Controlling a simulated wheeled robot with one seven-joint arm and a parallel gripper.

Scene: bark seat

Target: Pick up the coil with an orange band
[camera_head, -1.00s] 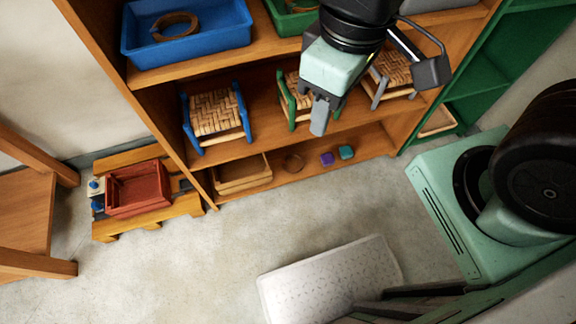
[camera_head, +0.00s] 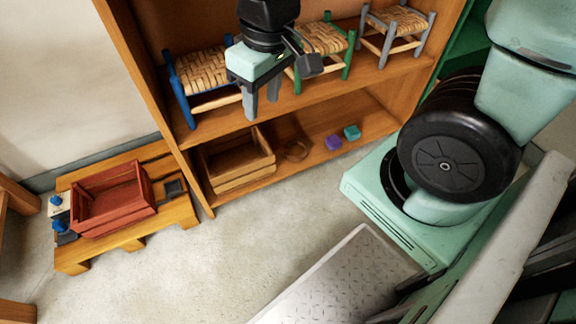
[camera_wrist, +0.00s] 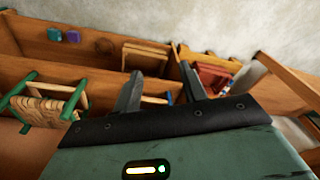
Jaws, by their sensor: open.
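Blue (camera_head: 205,85), green (camera_head: 322,45) and grey (camera_head: 390,30) woven stools stand on the shelf above. A red crate (camera_head: 115,200) sits on a pallet at left. The floor in front is clear.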

